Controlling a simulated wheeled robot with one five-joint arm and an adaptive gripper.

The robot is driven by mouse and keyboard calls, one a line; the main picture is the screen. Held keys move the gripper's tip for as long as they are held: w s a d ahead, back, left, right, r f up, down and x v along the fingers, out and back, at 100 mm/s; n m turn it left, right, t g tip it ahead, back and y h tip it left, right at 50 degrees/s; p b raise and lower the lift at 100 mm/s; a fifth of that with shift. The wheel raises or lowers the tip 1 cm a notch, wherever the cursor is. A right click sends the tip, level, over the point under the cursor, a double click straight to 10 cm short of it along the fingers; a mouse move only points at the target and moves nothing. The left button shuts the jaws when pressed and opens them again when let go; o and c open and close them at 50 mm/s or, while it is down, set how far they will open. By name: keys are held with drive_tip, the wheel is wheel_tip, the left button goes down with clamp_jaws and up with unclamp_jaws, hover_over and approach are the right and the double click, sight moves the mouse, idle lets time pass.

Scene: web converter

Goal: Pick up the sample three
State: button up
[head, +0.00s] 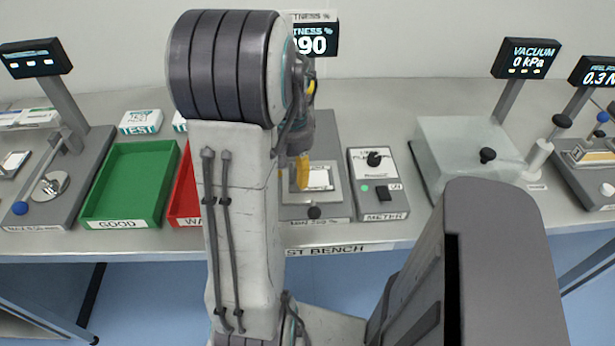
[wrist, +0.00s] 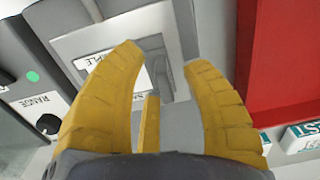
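A white card lies on the square plate of the whiteness tester (head: 318,211) in the head view; I take it as the sample, though its number is not readable. In the wrist view the card (wrist: 139,82) shows partial lettering ending in "PLE" and is partly hidden behind a finger. My gripper (wrist: 162,55) has yellow fingers spread apart over the plate, with nothing visibly held between them. In the head view one yellow finger of my gripper (head: 302,172) shows beside the card; my arm hides the rest. I cannot tell whether a finger touches the card.
A green GOOD tray (head: 130,182) and a red tray (head: 184,197) stand left of the tester; the red tray (wrist: 285,60) is close in the wrist view. A meter box (head: 378,183) stands right of it. A clear-lidded vacuum box (head: 462,148) is farther right.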

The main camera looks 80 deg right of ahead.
clamp_jaws()
idle(0.5)
